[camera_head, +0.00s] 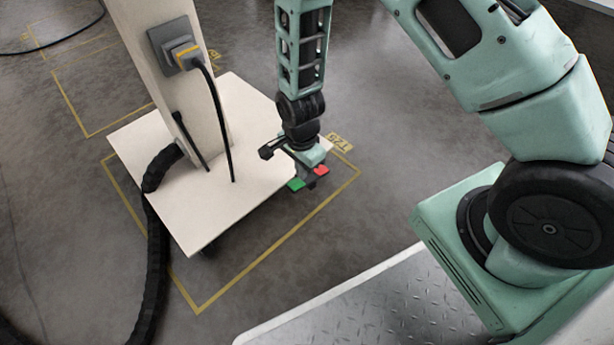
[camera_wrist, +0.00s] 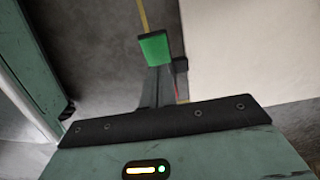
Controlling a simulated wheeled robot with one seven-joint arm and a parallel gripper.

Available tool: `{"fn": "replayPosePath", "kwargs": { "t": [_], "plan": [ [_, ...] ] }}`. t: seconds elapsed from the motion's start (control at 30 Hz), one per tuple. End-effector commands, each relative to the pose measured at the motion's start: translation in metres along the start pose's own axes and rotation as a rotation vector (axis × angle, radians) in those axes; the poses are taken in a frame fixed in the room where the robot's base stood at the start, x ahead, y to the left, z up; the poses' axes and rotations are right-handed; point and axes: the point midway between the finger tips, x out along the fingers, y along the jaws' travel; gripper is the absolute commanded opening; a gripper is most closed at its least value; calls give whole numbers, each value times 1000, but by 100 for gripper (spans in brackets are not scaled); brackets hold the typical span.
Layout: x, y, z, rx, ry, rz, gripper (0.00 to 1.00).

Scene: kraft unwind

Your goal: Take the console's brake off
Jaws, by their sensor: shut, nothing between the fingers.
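The console has a cream base plate (camera_head: 215,205) on the floor and an upright cream column (camera_head: 165,85). At the plate's right corner are a green tab (camera_head: 296,184) and a red tab (camera_head: 321,170), seemingly its brake pedals. My gripper (camera_head: 309,181) points down there, shut and empty, with its dark fingers between the two tabs in the head view. In the wrist view the green tab (camera_wrist: 154,48) shows just beyond the fingers. Only a thin red strip (camera_wrist: 177,91) shows beside them, the rest hidden. I cannot tell whether the fingers touch either tab.
A yellow floor outline (camera_head: 258,262) surrounds the console, with a yellow label (camera_head: 340,142) near its right corner. A thick black hose (camera_head: 157,240) runs from the column to the floor. A grey plug (camera_head: 184,55) with a black cable sits on the column.

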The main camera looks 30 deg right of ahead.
Motion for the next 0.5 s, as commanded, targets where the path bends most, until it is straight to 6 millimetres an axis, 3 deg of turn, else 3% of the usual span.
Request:
{"fn": "replayPosePath", "kwargs": {
  "t": [0.5],
  "plan": [
    [8, 0, 0, 0, 0, 0, 0]
  ]
}}
